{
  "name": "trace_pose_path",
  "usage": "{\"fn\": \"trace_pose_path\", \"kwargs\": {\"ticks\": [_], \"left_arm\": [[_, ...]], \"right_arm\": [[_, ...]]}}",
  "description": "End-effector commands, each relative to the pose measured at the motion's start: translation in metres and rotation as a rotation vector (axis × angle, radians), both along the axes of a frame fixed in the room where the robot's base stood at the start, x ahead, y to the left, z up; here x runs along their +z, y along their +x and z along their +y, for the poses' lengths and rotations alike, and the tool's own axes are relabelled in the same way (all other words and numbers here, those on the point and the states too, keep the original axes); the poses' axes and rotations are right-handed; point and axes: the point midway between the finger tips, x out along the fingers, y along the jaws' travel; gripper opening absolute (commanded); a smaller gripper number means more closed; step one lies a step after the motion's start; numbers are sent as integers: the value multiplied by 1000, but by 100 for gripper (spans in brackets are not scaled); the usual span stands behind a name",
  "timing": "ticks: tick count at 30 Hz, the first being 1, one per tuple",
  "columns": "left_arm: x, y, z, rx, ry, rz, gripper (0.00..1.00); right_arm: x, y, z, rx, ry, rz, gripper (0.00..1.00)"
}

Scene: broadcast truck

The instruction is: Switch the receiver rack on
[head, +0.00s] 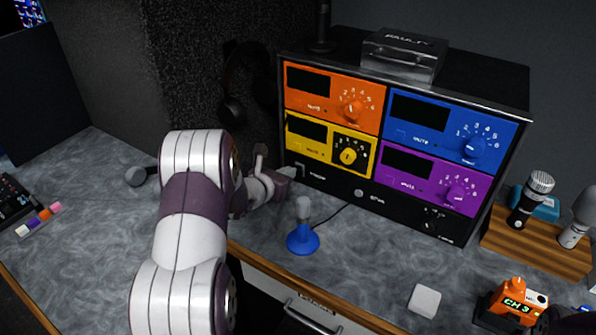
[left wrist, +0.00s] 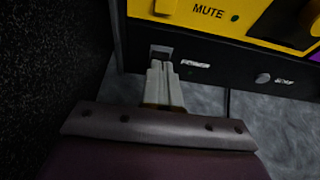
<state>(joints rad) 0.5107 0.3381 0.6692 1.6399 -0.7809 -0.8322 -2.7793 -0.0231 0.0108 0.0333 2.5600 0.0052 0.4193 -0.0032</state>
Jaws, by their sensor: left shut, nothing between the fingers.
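The receiver rack (head: 400,204) stands at the back of the desk, with orange, blue, yellow and purple units, all with dark displays. Its black lower strip carries a power switch (head: 300,168) at the left end; in the left wrist view the switch (left wrist: 161,52) sits left of the word POWER. My left gripper (head: 294,173) is shut and empty, its fingertips right at the switch. In the left wrist view the closed fingers (left wrist: 160,70) overlap the switch's lower edge; I cannot tell whether they touch. My right gripper is not in view.
A blue-based stand (head: 303,240) is on the desk in front of the rack. A white block (head: 424,300), an orange CH 3 pack (head: 516,300) and a wooden microphone holder (head: 540,245) are at the right. A mixer (head: 14,200) is at the far left.

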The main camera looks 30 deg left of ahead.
Motion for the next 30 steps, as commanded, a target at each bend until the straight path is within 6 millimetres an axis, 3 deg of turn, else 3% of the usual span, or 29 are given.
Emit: {"fn": "trace_pose_path", "kwargs": {"ticks": [30], "left_arm": [[-6,14,-2,0,0,-1,0]], "right_arm": [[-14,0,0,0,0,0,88]]}}
